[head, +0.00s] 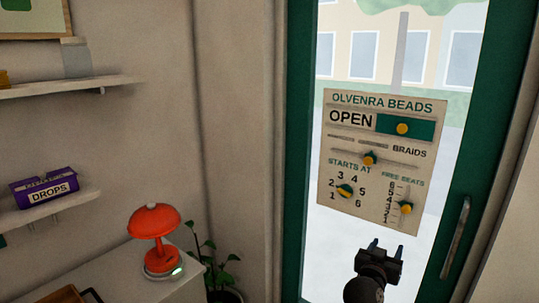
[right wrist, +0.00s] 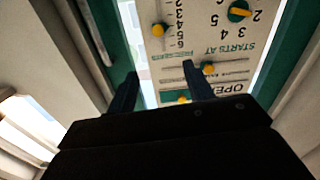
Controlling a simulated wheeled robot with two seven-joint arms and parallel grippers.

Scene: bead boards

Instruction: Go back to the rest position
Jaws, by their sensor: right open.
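The OLVENRA BEADS board (head: 376,200) hangs on the glass door in the head view. Its yellow OPEN knob (head: 403,129) sits over a green strip. The BRAIDS slider knob (head: 369,158), STARTS AT dial (head: 345,190) and FREE SEATS knob (head: 406,208) also show. My right gripper (head: 387,245) is open and empty, just below the board in the head view. In the right wrist view, the open fingers (right wrist: 160,72) appear before the board (right wrist: 200,45), which is upside down there; nothing is between them. My left gripper is not in view.
The green-framed door (head: 296,150) has a metal handle (head: 456,238) to the right of my right gripper. An orange lamp (head: 154,222) stands on a white cabinet (head: 190,272) at lower left, beside a plant (head: 222,275). A purple DROPS box (head: 45,188) sits on a shelf.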

